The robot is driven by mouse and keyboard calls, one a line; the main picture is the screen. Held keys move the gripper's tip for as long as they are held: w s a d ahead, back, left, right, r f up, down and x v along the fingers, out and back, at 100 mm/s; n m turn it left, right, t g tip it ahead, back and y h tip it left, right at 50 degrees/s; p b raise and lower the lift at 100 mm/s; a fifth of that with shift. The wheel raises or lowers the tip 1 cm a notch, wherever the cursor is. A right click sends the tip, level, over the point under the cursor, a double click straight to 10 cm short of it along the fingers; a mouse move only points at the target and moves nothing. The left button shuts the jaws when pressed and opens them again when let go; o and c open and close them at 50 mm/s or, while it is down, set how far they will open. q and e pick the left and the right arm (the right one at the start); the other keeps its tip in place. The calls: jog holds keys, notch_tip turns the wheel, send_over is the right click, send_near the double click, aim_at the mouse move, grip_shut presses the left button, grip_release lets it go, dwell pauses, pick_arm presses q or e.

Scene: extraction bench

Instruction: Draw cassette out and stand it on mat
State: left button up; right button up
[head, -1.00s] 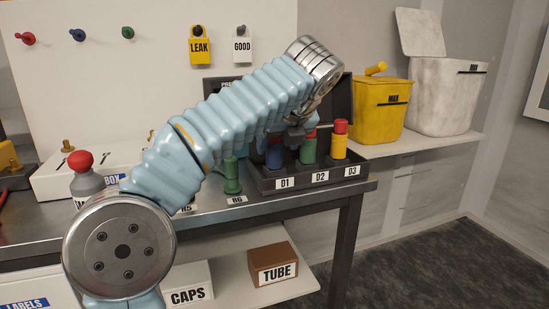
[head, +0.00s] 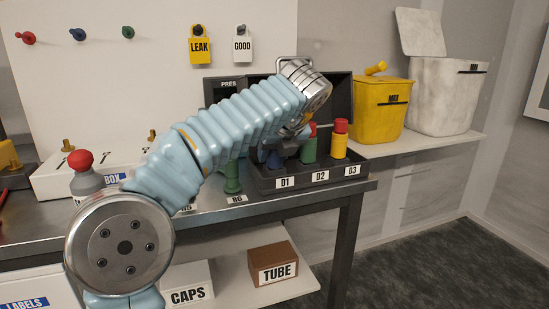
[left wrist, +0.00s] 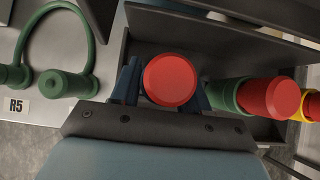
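The dark cassette rack (head: 322,180) stands at the right end of the bench with slots labelled D1, D2 and D3. A blue cassette (head: 274,162) is in D1, mostly hidden by my left gripper (head: 268,146). In the left wrist view a red cap (left wrist: 171,80) lies between the dark blue fingers of my left gripper (left wrist: 166,86). I cannot tell whether the fingers touch the cassette. A green cassette (head: 309,149) with a red top stands in D2, and a yellow one (head: 340,146) in D3. I cannot make out a mat. My right gripper is not in view.
A green fitting (head: 232,178) with a hose stands left of the rack, near labels R5 and R6. The rack's raised lid (head: 335,95) is behind it. A yellow bin (head: 380,108) and a white bin (head: 445,95) stand on the right shelf.

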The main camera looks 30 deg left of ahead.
pick_arm(q)
jog(key=c, duration=0.3)
jog(key=shift+r, duration=2.6)
jog(key=shift+c, duration=0.2)
